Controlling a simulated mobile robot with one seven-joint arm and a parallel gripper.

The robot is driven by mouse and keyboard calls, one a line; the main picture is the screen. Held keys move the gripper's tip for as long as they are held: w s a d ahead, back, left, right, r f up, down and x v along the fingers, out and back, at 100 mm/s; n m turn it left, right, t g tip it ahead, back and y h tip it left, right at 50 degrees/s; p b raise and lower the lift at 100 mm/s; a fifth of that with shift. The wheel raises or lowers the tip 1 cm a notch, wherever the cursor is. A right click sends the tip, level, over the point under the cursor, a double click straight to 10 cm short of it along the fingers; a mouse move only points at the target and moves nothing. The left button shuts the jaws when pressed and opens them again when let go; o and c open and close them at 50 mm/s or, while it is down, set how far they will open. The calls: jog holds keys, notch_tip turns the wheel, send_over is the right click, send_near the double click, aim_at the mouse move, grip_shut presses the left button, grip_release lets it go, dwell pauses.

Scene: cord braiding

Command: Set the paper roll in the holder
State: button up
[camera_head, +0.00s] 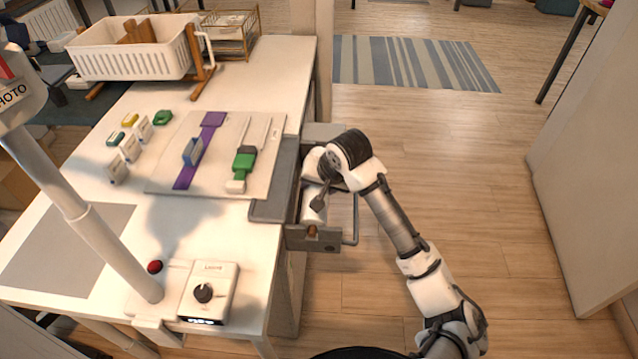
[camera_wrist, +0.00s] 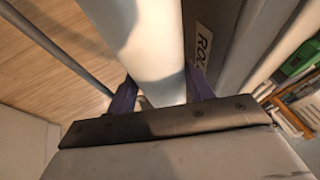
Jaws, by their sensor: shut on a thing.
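The white paper roll (camera_head: 309,213) is at the right edge of the table, beside the grey holder (camera_head: 312,238). It is partly hidden under my arm in the head view. In the wrist view the roll (camera_wrist: 152,45) runs away from my gripper (camera_wrist: 162,92), between its two purple fingers, which are shut on it. My gripper (camera_head: 320,197) points down over the holder. The holder's grey wall (camera_wrist: 228,35) with a printed label runs close along the roll's right side. A thin rail (camera_wrist: 55,48) runs to its left. I cannot tell whether the roll rests in the holder.
The white table (camera_head: 235,90) carries a board (camera_head: 268,130) with purple and green pieces, small labelled boxes, a dial unit (camera_head: 208,292) and a red button (camera_head: 155,267). A white basket (camera_head: 130,50) stands at the back. The wooden floor to the right is clear up to a pale panel (camera_head: 590,160).

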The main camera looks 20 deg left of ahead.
jog(key=shift+f, duration=0.2)
jog(key=o, duration=1.3)
jog(key=v, duration=1.4)
jog(key=shift+f, duration=0.1)
jog(key=shift+d, duration=0.15)
